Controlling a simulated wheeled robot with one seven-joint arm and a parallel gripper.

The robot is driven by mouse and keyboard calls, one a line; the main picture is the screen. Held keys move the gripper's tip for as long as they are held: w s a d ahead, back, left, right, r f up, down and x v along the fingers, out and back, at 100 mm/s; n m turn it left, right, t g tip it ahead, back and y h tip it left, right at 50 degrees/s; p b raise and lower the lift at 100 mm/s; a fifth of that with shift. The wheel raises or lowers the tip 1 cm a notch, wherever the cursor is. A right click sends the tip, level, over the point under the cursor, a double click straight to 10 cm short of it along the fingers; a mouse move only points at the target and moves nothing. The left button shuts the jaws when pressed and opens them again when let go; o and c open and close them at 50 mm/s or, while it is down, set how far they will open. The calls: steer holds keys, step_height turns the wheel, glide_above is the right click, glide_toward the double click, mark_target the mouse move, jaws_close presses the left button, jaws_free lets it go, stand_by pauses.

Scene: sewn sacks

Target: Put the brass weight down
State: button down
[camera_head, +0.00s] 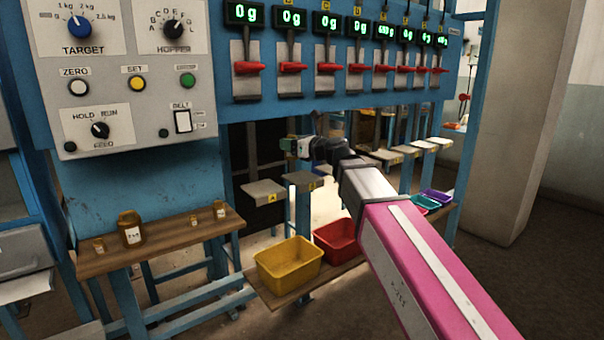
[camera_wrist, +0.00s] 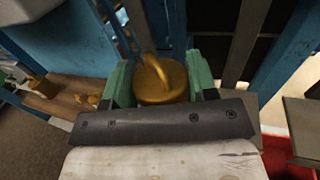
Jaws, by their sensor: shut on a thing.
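A brass weight (camera_wrist: 160,88) with a ring handle on top is held between the green fingers of my gripper (camera_wrist: 162,90). In the head view my gripper (camera_head: 291,147) is at the end of my outstretched arm, above and near the grey plates under the blue panel. The nearest are the left plate (camera_head: 263,191) and the plate right of it (camera_head: 303,181). The weight cannot be made out in the head view, and its underside is hidden in the wrist view. More brass weights stand on a wooden shelf, the largest in the middle left (camera_head: 132,229).
A yellow bin (camera_head: 288,265) and a red bin (camera_head: 337,237) stand on a low board below the plates. The blue frame has uprights close to my gripper. Red levers (camera_head: 293,67) and green displays line the panel above. More plates (camera_head: 405,150) continue right, behind my arm.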

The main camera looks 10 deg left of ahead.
steer(key=w+f, duration=0.2)
steer(key=w, duration=0.1)
steer(key=w+f, duration=0.2)
steer(key=w, duration=0.2)
steer(key=w+f, duration=0.2)
steer(key=w, duration=0.2)
steer(key=shift+d+f, duration=0.3)
steer(key=shift+d, duration=0.1)
steer(key=shift+f, duration=2)
steer(key=shift+c, duration=2.1)
jaws_free()
steer(key=shift+f, duration=0.15)
